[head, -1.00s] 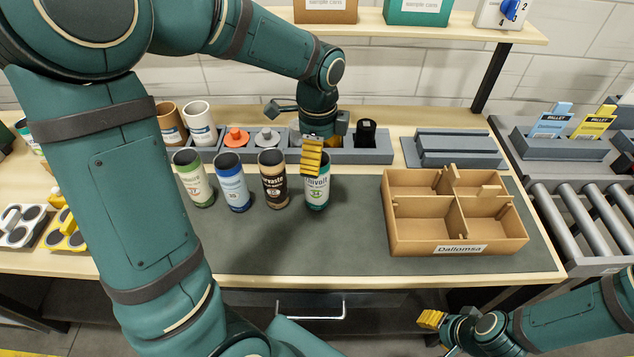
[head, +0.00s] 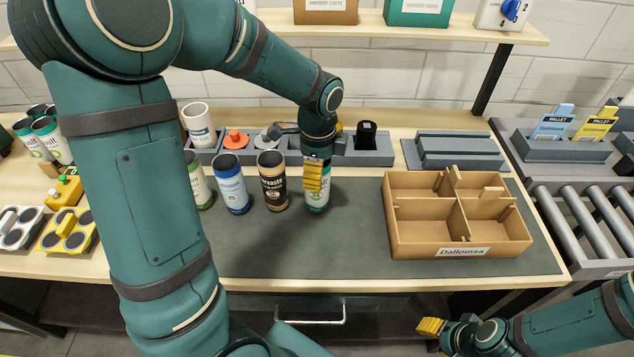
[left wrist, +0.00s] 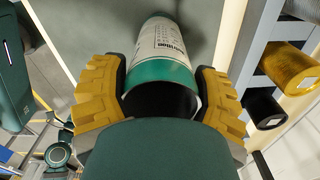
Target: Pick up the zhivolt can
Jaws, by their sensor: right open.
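The zhivolt can (head: 318,200), white with a teal band and an open dark top, stands upright on the grey mat at the right end of a row of cans. My left gripper (head: 316,178) is down at its top, with one yellow finger in front of it. In the left wrist view the can (left wrist: 165,62) lies between the two yellow fingers of my left gripper (left wrist: 162,85), which look spread, one on each side. Whether they touch it is unclear. My right gripper (head: 432,327) is open and empty, low in front of the table.
A brown can (head: 272,182), a blue-and-white can (head: 231,184) and a partly hidden green one stand to the left. A grey rack (head: 355,152) lies behind. A divided cardboard box (head: 458,253) is at the right, with a roller conveyor (head: 590,225) beyond. The mat's front is clear.

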